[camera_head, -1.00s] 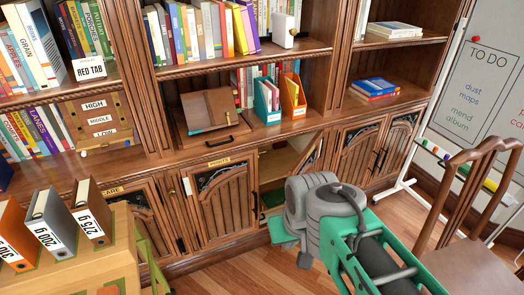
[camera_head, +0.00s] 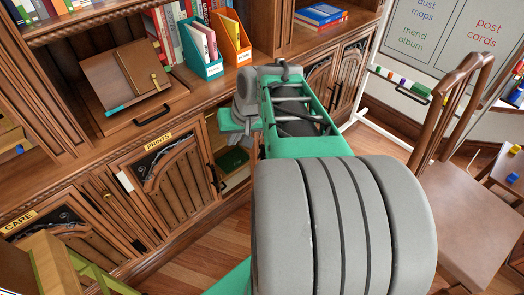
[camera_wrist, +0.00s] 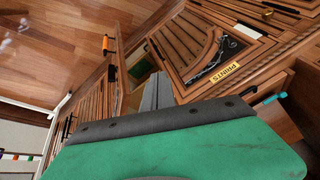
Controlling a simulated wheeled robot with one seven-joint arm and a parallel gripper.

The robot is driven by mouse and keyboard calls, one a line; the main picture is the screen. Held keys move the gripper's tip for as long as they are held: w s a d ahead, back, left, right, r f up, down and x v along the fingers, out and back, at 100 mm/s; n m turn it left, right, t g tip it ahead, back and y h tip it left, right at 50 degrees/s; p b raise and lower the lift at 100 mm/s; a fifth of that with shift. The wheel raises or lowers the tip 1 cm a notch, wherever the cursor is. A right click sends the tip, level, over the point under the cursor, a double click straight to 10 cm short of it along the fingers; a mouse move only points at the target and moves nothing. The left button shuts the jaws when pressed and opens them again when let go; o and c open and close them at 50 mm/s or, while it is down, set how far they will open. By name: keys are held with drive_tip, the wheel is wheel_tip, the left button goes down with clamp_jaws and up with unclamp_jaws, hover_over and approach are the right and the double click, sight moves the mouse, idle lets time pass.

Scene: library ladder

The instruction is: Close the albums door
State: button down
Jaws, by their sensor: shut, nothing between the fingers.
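In the wrist view, a narrow brown panel (camera_wrist: 119,70), apparently that door standing open and seen nearly edge-on, is left of my gripper. My gripper (camera_wrist: 157,80) is shut and empty, pointing at the compartment opening beside the PRINTS door. Whether it touches the panel I cannot tell.
A CARE door (camera_head: 70,235) is at lower left. A folder on a stand (camera_head: 125,75) and file boxes (camera_head: 203,55) sit on the ledge above. A wooden chair (camera_head: 450,170) stands at right before a whiteboard (camera_head: 455,50). Wooden floor (camera_head: 195,255) is free in front of the cabinet.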

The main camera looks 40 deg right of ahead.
drive_tip(key=s+d+f+m+t+b, duration=0.1)
drive_tip(key=s+d+f+m+b, duration=0.2)
drive_tip(key=d, duration=0.6)
drive_tip(key=s+d+f+m+t+b, duration=0.1)
drive_tip(key=d+f+m+b, duration=0.15)
drive_tip(key=d+f, duration=0.45)
drive_tip(key=shift+n+h, duration=0.4)
drive_tip(key=shift+n, duration=0.05)
drive_tip(key=w+f, duration=0.2)
drive_tip(key=w, duration=0.1)
drive_tip(key=w+f+b, duration=0.1)
drive_tip(key=w, duration=0.2)
drive_tip(key=w+f+b, duration=0.1)
drive_tip(key=w+f, duration=0.1)
drive_tip(key=w, duration=0.1)
drive_tip(key=shift+a+f, duration=0.15)
drive_tip(key=shift+f, duration=0.15)
drive_tip(key=shift+w, duration=0.1)
